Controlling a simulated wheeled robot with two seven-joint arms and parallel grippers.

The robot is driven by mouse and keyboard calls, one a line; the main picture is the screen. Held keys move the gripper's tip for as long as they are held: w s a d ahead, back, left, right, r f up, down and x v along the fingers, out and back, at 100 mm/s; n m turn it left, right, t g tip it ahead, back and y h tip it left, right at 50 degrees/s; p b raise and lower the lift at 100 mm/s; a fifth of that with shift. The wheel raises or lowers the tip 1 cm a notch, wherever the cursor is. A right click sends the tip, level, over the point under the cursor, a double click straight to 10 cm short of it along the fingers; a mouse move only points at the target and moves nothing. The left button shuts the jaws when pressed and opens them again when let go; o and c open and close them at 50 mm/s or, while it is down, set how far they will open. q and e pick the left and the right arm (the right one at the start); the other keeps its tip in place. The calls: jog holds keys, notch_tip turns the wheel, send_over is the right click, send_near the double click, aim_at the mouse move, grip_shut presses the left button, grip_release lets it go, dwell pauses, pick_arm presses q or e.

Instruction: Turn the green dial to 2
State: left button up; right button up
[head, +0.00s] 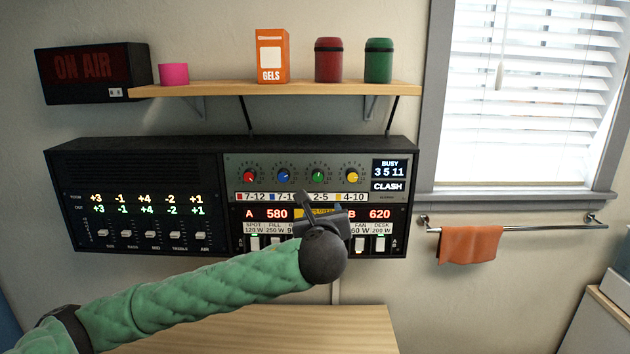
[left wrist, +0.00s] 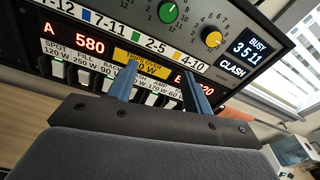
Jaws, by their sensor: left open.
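The green dial (head: 318,176) is third in a row of red, blue, green and yellow dials on the upper right part of the black wall panel. It also shows in the left wrist view (left wrist: 168,12), at the top edge, with its scale partly cut off. The label under it reads 2-5. Where its pointer stands is too small to tell. My left gripper (head: 318,203) is in front of the panel just below the green dial, its fingers apart and empty. In the left wrist view its two blue-grey fingers (left wrist: 162,84) lie below the dial, not around it. My right gripper is out of view.
The yellow dial (head: 352,177) and blue dial (head: 284,176) flank the green one. A screen (head: 388,178) reads BUSY 3 5 11 and CLASH. White switches (head: 361,243) line the panel's bottom. A shelf (head: 215,90) hangs above, and a wooden tabletop (head: 300,330) lies below.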

aim_at(318, 179)
pick_arm(q)
jog(key=w+r+p, duration=0.1)
jog(key=w, duration=0.1)
jog(key=w+a+r+m+p, duration=0.1)
jog(key=w+r, duration=0.1)
jog(key=w, duration=0.1)
jog(key=w+r+m+t+p, duration=0.1)
jog(key=w, duration=0.1)
jog(key=shift+w+a+r+y, duration=0.2)
jog(key=shift+r+y, duration=0.1)
jog(key=shift+r, duration=0.1)
jog(key=shift+w+f+p, duration=0.2)
jog(key=shift+w+p, duration=0.25)
jog(key=shift+w, duration=0.2)
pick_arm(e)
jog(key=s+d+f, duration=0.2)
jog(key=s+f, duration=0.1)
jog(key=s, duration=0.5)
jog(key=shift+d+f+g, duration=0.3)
pick_arm(q)
jog(key=c, duration=1)
